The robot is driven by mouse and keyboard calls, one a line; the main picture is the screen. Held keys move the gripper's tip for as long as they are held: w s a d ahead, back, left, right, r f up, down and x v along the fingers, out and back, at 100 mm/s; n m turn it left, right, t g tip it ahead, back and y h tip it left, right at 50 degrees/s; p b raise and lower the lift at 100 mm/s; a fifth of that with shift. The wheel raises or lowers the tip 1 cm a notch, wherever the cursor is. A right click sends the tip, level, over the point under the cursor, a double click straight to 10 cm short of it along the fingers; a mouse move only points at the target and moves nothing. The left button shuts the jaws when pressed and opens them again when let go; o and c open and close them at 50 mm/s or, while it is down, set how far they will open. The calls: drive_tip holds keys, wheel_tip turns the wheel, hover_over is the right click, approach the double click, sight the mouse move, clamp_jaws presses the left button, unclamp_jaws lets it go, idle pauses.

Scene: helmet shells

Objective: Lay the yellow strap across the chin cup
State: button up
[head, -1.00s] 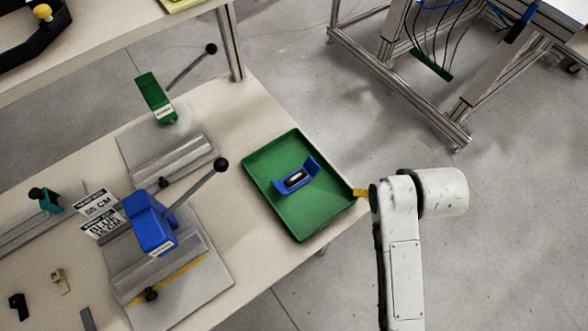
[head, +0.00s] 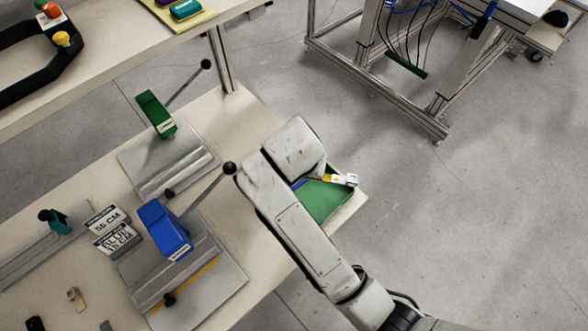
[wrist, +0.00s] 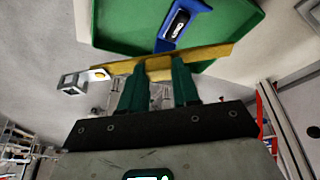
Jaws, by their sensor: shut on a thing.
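My gripper (wrist: 158,72) has green fingers and is shut on the yellow strap (wrist: 208,53), gripping it near its middle. The strap runs roughly level across the wrist view, with a metal buckle (wrist: 72,84) at its left end. The blue chin cup (wrist: 182,22) sits in the green tray beyond the strap, partly cut off by the top edge. The strap's near edge of overlap hides the cup's lower end; I cannot tell whether they touch. In the head view my arm covers most of the cup, leaving a blue bit (head: 299,184), and hides my fingers.
The green tray (head: 330,207) lies near the table's right edge. Left of it stand a blue-handled press (head: 163,228) with a yellow strip on its base and a green-handled press (head: 156,113). Label cards (head: 113,231) stand further left.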

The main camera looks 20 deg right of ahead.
drive_tip(key=s+a+r+m+g+h+p, duration=0.1)
drive_tip(key=s+a+r+m+g+p, duration=0.1)
drive_tip(key=s+a+r+m, duration=0.3)
drive_tip(key=shift+m, duration=0.9)
drive_tip(key=w+d+f+b, duration=0.1)
drive_tip(key=w+f+b, duration=0.1)
drive_tip(key=w+d+f+b, duration=0.1)
drive_tip(key=w+d+b, duration=0.1)
drive_tip(key=w, duration=0.1)
drive_tip(key=w+d+f+b, duration=0.1)
drive_tip(key=w+f+b, duration=0.1)
drive_tip(key=shift+w+d+f, duration=0.15)
drive_tip(key=shift+w+f, duration=0.1)
drive_tip(key=shift+f, duration=0.05)
drive_tip(key=w+d+f, duration=0.1)
drive_tip(key=f, duration=0.1)
drive_tip(key=w+d+f+b, duration=0.1)
drive_tip(key=w, duration=0.1)
drive_tip(key=shift+d+f, duration=0.35)
drive_tip(key=shift+f, duration=0.05)
drive_tip(key=shift+w+d+f, duration=0.25)
drive_tip(key=shift+f, duration=0.25)
wheel_tip(320, 180, down, 3)
drive_tip(key=shift+w+d+r+h+p, duration=0.15)
drive_tip(key=shift+h+p, duration=0.15)
drive_tip(key=shift+p, duration=0.25)
drive_tip(key=shift+f, duration=0.45)
drive_tip(key=shift+f, duration=0.1)
drive_tip(key=shift+f+b, duration=0.3)
drive_tip(key=shift+f, duration=0.05)
